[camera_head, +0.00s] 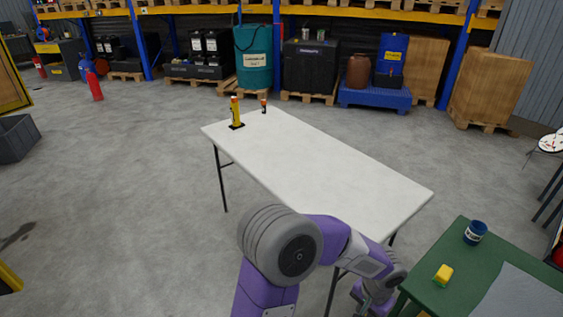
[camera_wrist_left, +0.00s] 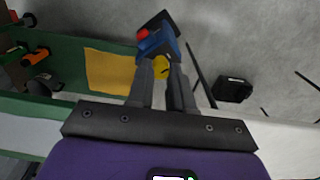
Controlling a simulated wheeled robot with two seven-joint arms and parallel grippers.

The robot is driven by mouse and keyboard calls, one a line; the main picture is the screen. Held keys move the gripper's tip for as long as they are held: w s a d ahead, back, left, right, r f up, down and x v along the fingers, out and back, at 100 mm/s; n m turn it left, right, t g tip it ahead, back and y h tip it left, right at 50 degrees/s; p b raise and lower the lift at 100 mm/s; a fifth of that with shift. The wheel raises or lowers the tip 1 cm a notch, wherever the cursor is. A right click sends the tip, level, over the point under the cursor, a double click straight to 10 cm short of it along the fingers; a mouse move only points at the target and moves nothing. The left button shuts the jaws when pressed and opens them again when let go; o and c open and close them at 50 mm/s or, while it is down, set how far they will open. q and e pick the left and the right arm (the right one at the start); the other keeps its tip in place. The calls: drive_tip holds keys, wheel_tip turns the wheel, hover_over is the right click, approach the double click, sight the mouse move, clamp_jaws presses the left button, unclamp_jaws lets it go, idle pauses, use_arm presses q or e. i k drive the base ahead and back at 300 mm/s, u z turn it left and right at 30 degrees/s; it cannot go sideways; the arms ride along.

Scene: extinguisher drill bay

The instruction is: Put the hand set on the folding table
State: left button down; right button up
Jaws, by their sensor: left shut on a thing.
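The white folding table (camera_head: 315,160) stands in the middle of the head view, its near right part clear. My left gripper (camera_wrist_left: 167,68) is shut on a blue hand-held thing (camera_wrist_left: 158,40) with a red part and a dark end, seen in the wrist view; I take it for the hand set. In the head view my left arm bends down to the lower right, beside the green table (camera_head: 447,262), and its gripper is largely cut off at the bottom edge. The held thing cannot be made out there. My right gripper is not in view.
A yellow upright thing (camera_head: 236,113) and a small orange-and-black one (camera_head: 264,106) stand at the folding table's far end. The green table holds a yellow block (camera_head: 443,274) and a dark blue can (camera_head: 475,232). A black box (camera_wrist_left: 232,90) shows in the wrist view.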

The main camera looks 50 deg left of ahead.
sight(325, 189)
drive_tip(key=u, duration=2.85)
drive_tip(key=i, duration=3.9)
drive_tip(key=z, duration=3.2)
